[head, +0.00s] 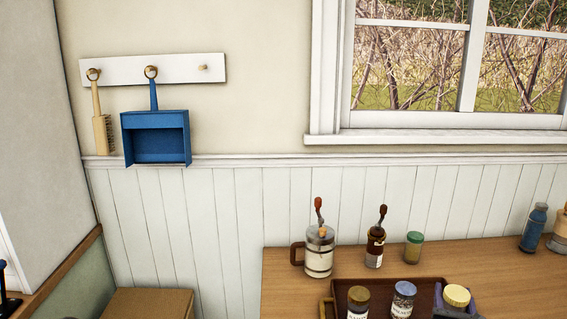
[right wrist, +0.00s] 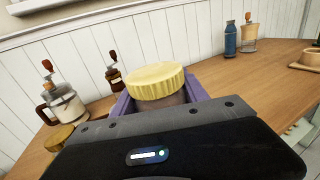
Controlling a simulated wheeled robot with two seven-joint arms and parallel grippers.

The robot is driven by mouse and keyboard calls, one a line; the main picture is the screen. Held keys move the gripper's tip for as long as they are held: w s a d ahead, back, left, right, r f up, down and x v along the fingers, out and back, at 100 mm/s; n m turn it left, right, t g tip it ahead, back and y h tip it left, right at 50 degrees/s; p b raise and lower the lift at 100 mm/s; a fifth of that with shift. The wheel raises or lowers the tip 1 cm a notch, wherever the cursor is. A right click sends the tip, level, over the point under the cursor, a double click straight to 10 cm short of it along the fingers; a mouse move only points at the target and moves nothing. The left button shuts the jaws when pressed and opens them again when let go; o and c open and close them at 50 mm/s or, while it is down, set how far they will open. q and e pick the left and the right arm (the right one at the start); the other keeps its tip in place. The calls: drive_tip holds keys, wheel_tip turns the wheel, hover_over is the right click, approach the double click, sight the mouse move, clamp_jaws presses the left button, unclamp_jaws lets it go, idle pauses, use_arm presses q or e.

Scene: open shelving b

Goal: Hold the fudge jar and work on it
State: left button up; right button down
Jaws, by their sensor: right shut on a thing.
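A jar with a ribbed yellow lid (head: 456,296) is at the right end of a dark brown tray (head: 385,283) in the head view. My right gripper (head: 470,302) is shut on this jar, its purple fingers on both sides. In the right wrist view the yellow lid (right wrist: 155,82) shows above the fingers, and the jar's lower body is hidden by my gripper. I cannot read a label on it or tell whether it touches the tray. My left gripper is not seen.
Two lidded jars, one brown-lidded (head: 358,300) and one blue-lidded (head: 404,299), are at the tray. A handled pot (head: 319,255) and green-lidded jar (head: 413,247) stand behind. A blue bottle (head: 535,227) stands far right. The wooden counter (head: 475,262) between is clear.

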drive_tip(key=shift+s+a, duration=0.85)
drive_tip(key=shift+a, duration=0.1)
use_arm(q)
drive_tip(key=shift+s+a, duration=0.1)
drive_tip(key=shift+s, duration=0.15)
use_arm(e)
drive_tip(key=a+r+n+y, duration=0.1)
drive_tip(key=a+n+y, duration=0.1)
drive_tip(key=a, duration=0.9)
drive_tip(key=a+r+n+t+y, duration=0.1)
drive_tip(key=a+y, duration=0.4)
drive_tip(key=a, duration=0.6)
drive_tip(key=shift+w+a+r+n, duration=0.25)
drive_tip(key=shift+w+r+n, duration=0.05)
drive_tip(key=shift+n, duration=0.5)
drive_tip(key=s+a+f+n+g+y, duration=0.2)
drive_tip(key=s+a+f+n+y, duration=0.2)
drive_tip(key=a+f, duration=0.3)
drive_tip(key=s+a+f+n+g+y, duration=0.1)
drive_tip(key=s+a+f+n+y, duration=0.3)
drive_tip(key=a+f+y, duration=0.3)
drive_tip(key=shift+a+g+y, duration=0.3)
drive_tip(key=shift+a+g, duration=0.1)
drive_tip(key=shift+a, duration=0.3)
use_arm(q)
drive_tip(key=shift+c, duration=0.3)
use_arm(e)
drive_tip(key=shift+f, duration=0.1)
